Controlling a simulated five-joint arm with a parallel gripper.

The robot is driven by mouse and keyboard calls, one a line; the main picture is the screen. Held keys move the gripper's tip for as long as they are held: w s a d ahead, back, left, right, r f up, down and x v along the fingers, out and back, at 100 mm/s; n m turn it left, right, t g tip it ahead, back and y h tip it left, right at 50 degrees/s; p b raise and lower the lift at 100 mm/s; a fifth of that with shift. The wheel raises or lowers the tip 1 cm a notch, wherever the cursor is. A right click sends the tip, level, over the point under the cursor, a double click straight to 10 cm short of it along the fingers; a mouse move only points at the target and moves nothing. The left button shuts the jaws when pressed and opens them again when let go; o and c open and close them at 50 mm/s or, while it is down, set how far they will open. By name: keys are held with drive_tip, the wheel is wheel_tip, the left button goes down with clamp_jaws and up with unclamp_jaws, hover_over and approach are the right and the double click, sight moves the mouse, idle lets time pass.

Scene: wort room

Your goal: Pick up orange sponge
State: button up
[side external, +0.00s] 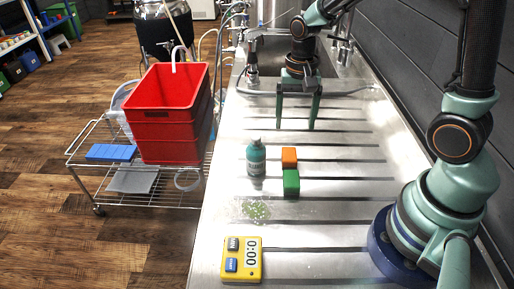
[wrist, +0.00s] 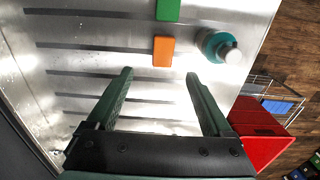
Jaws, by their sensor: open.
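The orange sponge (side external: 289,157) is a small block on the steel drainboard, right behind a green block (side external: 291,182) in the side view. In the wrist view the orange sponge (wrist: 163,51) lies beyond my fingertips, with the green block (wrist: 168,9) past it. My gripper (side external: 298,126) points down with its fingers apart, behind the sponge in the side view and apart from it. In the wrist view my gripper (wrist: 158,75) is open with nothing between its fingers.
A teal bottle (side external: 256,159) stands upright just left of the sponge; it also shows in the wrist view (wrist: 214,45). A yellow timer (side external: 241,259) lies at the near end. A red crate (side external: 172,118) stands on a wire cart (side external: 84,158) left of the counter.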

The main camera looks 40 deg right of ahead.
hover_over(290, 154)
drive_tip(key=f, duration=0.5)
drive_tip(key=shift+s+d, duration=0.1)
drive_tip(key=shift+d, duration=0.1)
drive_tip(key=shift+a+f, duration=0.2)
drive_tip(key=shift+f, duration=2.35)
clamp_jaws()
